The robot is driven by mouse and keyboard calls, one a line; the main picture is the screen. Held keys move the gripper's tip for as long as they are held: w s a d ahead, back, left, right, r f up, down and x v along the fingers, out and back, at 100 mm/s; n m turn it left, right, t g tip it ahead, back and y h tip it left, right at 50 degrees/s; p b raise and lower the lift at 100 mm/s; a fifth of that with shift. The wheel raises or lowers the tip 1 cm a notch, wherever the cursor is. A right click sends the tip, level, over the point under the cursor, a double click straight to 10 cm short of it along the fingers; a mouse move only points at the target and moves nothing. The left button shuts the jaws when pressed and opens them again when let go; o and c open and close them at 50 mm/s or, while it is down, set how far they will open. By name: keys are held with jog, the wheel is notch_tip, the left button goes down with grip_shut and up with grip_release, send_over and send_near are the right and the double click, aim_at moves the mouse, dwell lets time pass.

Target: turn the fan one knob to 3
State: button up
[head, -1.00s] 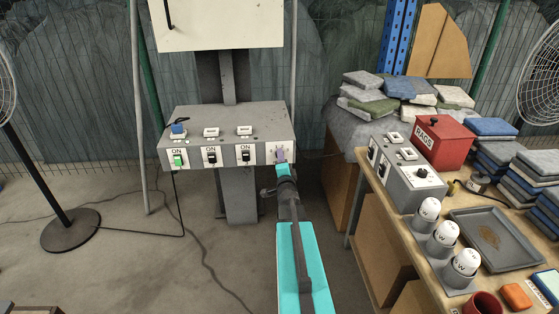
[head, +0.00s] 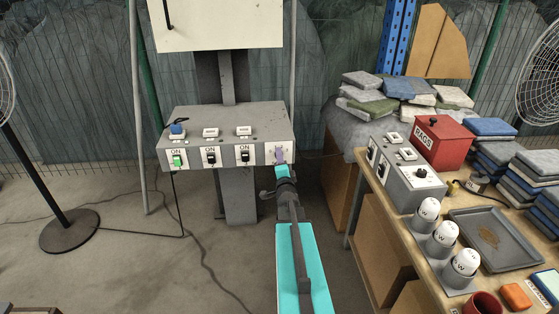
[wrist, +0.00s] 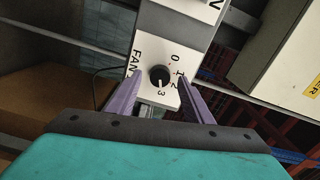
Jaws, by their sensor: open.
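The fan knob (wrist: 159,75) is a round black dial on a white plate (wrist: 150,42) marked FAN, with 0, 1, 2 and 3 around it. A small light mark on its lower side, toward the 3, may be its pointer; it is too small to be sure. My gripper (wrist: 158,80) is open, its purple fingers on either side of the knob in the picture. I cannot tell whether they touch it. In the head view my gripper (head: 280,157) is at the right end of the grey control box (head: 220,118) and hides the knob.
The box front carries several ON switches (head: 211,156), one lit green (head: 178,161). To the right stands a bench with a second switch box (head: 408,180), a red RAGS box (head: 442,142), white shakers (head: 442,238) and a tray (head: 497,240). A fan stand (head: 70,230) is at left.

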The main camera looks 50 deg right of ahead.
jog(key=p+v, duration=0.2)
jog(key=v, duration=0.6)
jog(key=shift+r, duration=0.15)
jog(key=shift+a+p, duration=0.1)
jog(key=shift+p, duration=0.2)
jog(key=shift+s+a, duration=0.1)
jog(key=shift+s, duration=0.05)
jog(key=shift+p+v, duration=2.2)
jog(key=shift+p, duration=1.85)
